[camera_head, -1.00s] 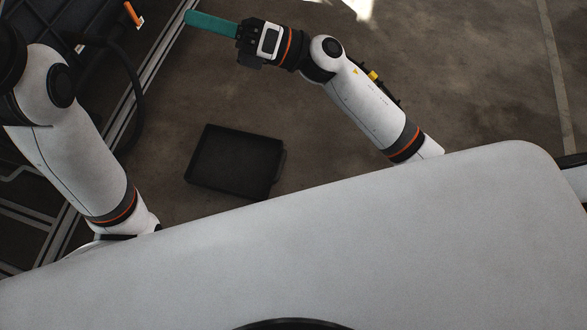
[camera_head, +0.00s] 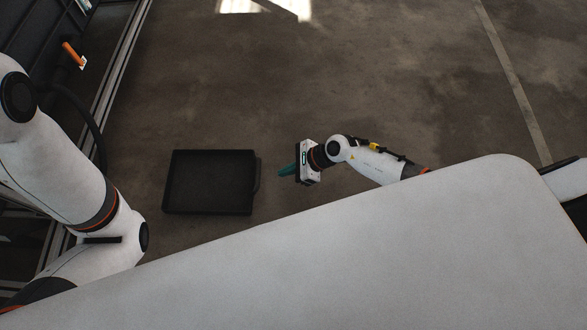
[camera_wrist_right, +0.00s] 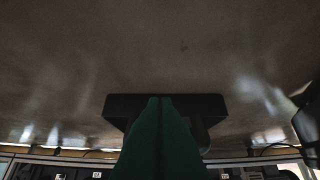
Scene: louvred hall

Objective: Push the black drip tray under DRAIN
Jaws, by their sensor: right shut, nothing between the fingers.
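The black drip tray (camera_head: 208,182) lies flat on the floor, left of centre in the head view, with a handle-like bar on its right side. My right gripper (camera_head: 281,171) has green fingers, shut and empty, pointing left at that side. A small gap shows between the fingertips and the tray. In the right wrist view the tray (camera_wrist_right: 208,101) is a dark bar straight ahead, partly hidden behind the green fingers (camera_wrist_right: 160,100). An orange pipe stub (camera_head: 72,54) with a small white tag is at upper left; I cannot read DRAIN there. My left gripper is out of view.
A dark rack with a metal rail (camera_head: 118,62) runs along the left, with a black hose (camera_head: 92,125) beside it. Small white labels (camera_wrist_right: 97,174) show ahead, unreadable. The floor (camera_head: 330,80) beyond and right of the tray is clear.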

